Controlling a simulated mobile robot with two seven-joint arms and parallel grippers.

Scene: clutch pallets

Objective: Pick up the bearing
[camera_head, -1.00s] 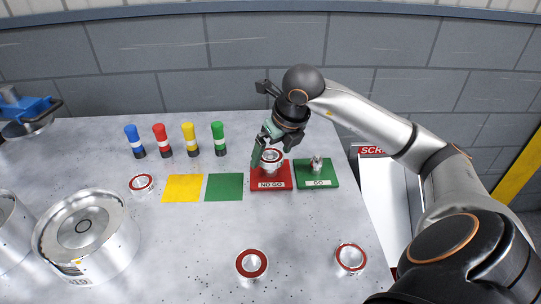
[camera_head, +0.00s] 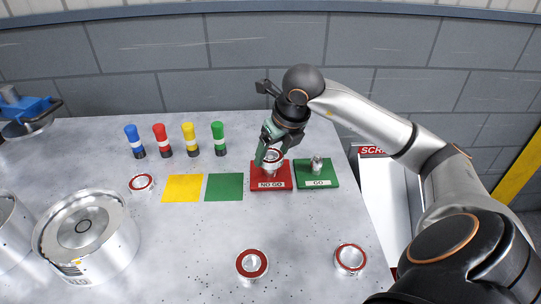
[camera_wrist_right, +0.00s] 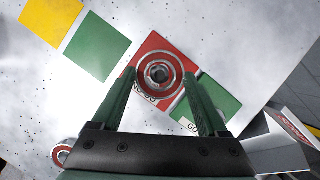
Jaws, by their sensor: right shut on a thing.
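A bearing (camera_head: 272,155), a silver ring with a red face, is at the red NO GO block (camera_head: 285,179). My right gripper (camera_head: 268,152) is shut on this bearing, with a green finger on either side. In the right wrist view the bearing (camera_wrist_right: 160,73) sits between the fingertips of the right gripper (camera_wrist_right: 160,84), over the red block (camera_wrist_right: 153,47). I cannot tell whether it is clear of the gauge on the block. Other bearings lie on the table at the left (camera_head: 142,182), front middle (camera_head: 251,264) and front right (camera_head: 350,258). My left gripper is not in view.
The green GO block (camera_head: 327,180) with a metal gauge stands right of the red one. Yellow (camera_head: 183,188) and green (camera_head: 224,187) squares lie left. Several coloured cylinders stand behind. Large metal drums (camera_head: 86,240) stand front left; a white SCRAP bin (camera_head: 382,195) is at right.

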